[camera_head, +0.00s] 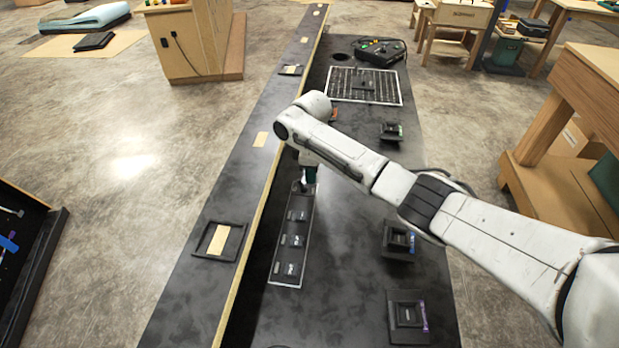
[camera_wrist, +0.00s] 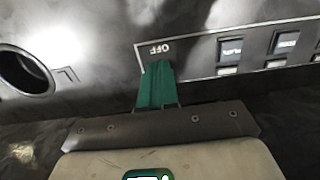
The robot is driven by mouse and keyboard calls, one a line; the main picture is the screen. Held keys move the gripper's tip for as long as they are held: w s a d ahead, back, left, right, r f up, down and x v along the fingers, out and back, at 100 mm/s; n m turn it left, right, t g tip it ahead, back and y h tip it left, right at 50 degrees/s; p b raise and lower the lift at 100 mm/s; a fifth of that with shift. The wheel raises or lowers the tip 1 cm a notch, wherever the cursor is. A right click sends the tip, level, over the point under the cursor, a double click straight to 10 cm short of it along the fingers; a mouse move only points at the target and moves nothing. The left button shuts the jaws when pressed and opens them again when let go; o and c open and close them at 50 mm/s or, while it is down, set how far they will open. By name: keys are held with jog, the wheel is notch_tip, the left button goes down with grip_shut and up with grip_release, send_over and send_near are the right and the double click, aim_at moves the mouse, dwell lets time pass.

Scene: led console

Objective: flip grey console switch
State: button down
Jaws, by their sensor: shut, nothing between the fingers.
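A narrow light-edged switch panel (camera_head: 289,271) lies along the black console, with dark square units and small pale grey pieces in a row. The wrist view shows one square unit (camera_wrist: 230,49) and a small grey piece (camera_wrist: 228,70) below it. I cannot tell which piece is the grey switch. My gripper (camera_head: 309,177) is at the far end of this panel. In the wrist view my green gripper (camera_wrist: 157,72) is shut and empty, its tip just below an upside-down OFF label (camera_wrist: 159,48). Whatever lies under the tip is hidden, and contact cannot be told.
Several raised black devices (camera_head: 407,312) stand along the console's right side. A button grid (camera_head: 341,84) and a black box (camera_head: 380,52) are at its far end. A wood-edged ledge (camera_head: 185,290) borders the left. A round hole (camera_wrist: 22,72) is left in the wrist view.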

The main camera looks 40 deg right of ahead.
jog(key=r+p, duration=0.1)
jog(key=r, duration=0.1)
jog(key=r+p, duration=0.3)
jog(key=p, duration=0.1)
jog(key=shift+s+d+r, duration=0.2)
jog(key=shift+s+r, duration=0.1)
jog(key=shift+r, duration=0.1)
dwell(0.5)
